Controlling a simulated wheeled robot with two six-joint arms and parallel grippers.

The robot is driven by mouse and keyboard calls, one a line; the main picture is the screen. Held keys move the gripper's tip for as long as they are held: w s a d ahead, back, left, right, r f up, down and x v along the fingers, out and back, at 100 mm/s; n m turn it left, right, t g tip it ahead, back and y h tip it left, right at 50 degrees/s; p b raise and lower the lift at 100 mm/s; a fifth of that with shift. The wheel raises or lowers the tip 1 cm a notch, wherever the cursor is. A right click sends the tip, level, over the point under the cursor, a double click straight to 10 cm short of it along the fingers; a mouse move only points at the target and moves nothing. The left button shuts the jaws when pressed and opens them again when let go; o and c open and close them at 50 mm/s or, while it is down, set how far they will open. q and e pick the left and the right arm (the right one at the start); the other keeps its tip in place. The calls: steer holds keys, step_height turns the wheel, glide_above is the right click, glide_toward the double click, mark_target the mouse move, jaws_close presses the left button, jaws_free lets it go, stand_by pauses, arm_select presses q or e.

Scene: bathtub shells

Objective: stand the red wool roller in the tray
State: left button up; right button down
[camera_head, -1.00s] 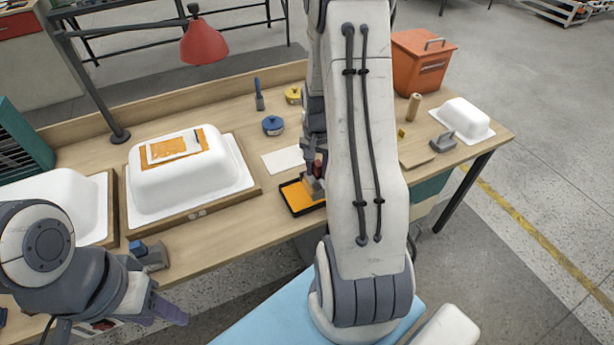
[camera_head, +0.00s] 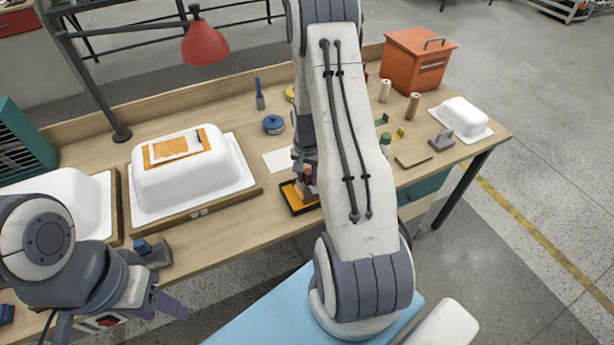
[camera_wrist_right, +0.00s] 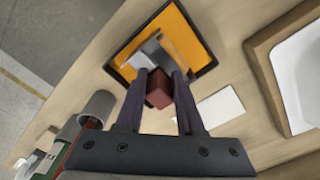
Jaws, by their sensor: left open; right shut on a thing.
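The shallow black tray (camera_head: 292,208) with an orange inside lies near the table's front edge, partly hidden by my right arm. It also shows in the right wrist view (camera_wrist_right: 207,62). My right gripper (camera_wrist_right: 158,80) is shut on the dark red, block-like handle of the red wool roller (camera_wrist_right: 159,92). The roller's grey part (camera_wrist_right: 150,52) extends over the orange inside of the tray. I cannot tell whether it touches the tray floor. In the head view the roller (camera_head: 308,176) is small and partly hidden. My left gripper (camera_head: 150,308) is open and empty at lower left, away from the tray.
A white sheet (camera_head: 278,160) lies behind the tray. A white tub shell (camera_head: 190,180) stands to the left. Blue tin (camera_head: 273,124), brush (camera_head: 259,95), orange bin (camera_head: 415,60), rolls (camera_head: 413,105) and a small white tub (camera_head: 465,117) stand around. A red lamp (camera_head: 205,43) hangs above.

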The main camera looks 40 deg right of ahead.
steer(key=c, duration=0.5)
jaws_free()
steer(key=shift+r, duration=0.65)
step_height(320, 180, up, 10)
steer(key=shift+a+f+b, duration=0.1)
steer(key=shift+f+b, duration=0.15)
steer(key=shift+b, duration=0.65)
steer(key=shift+a+r, duration=0.15)
steer(key=shift+r, duration=0.6)
